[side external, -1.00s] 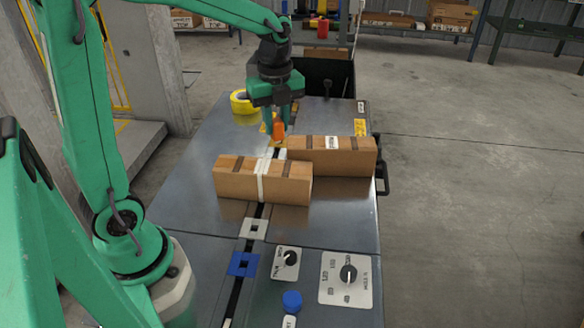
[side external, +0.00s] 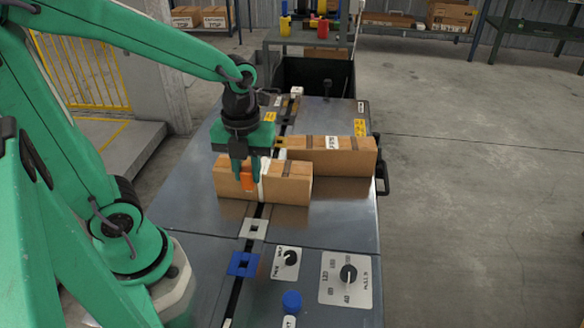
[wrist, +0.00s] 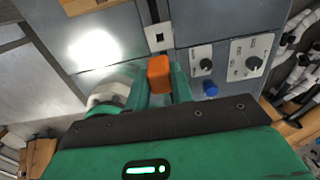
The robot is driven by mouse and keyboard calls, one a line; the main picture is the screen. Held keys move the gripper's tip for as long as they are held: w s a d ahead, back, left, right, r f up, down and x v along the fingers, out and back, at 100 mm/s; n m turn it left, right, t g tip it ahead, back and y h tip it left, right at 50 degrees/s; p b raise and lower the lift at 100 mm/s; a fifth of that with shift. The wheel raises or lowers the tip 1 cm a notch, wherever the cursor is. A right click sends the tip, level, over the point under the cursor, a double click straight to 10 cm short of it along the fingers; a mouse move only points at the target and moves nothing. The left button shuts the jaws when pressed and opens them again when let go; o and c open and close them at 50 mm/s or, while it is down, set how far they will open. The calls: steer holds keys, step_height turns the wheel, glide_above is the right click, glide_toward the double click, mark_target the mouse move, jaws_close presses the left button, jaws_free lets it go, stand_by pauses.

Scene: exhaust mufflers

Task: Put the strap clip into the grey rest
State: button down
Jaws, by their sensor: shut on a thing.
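The orange strap clip (side external: 247,181) is between the fingers of my gripper (side external: 246,175), which is shut on it. In the side view the clip overlaps the front brown box; its height above the bench is hard to tell. In the wrist view the clip (wrist: 159,74) sits upright between the green fingertips (wrist: 160,82). The grey rest (side external: 253,228), a square with a dark middle hole, lies flat on the bench, nearer the side camera than the clip. It also shows in the wrist view (wrist: 158,37), just above the clip, and looks empty.
A blue square rest (side external: 243,264) lies nearer than the grey one. Two brown boxes, front (side external: 290,185) and back (side external: 350,155), stand on the bench. Knob panels (side external: 345,280) and a blue button (side external: 292,301) are at the near right. The bench around the grey rest is clear.

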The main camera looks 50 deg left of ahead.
mark_target(249, 188)
steer(key=shift+f, duration=3.3)
steer(key=shift+f, duration=0.15)
steer(key=shift+f, duration=2.7)
steer(key=shift+f, duration=0.45)
steer(key=c, duration=1.1)
jaws_free()
steer(key=shift+c, duration=0.2)
steer(key=shift+r, duration=0.1)
steer(key=shift+r, duration=3.75)
steer(key=shift+r, duration=0.1)
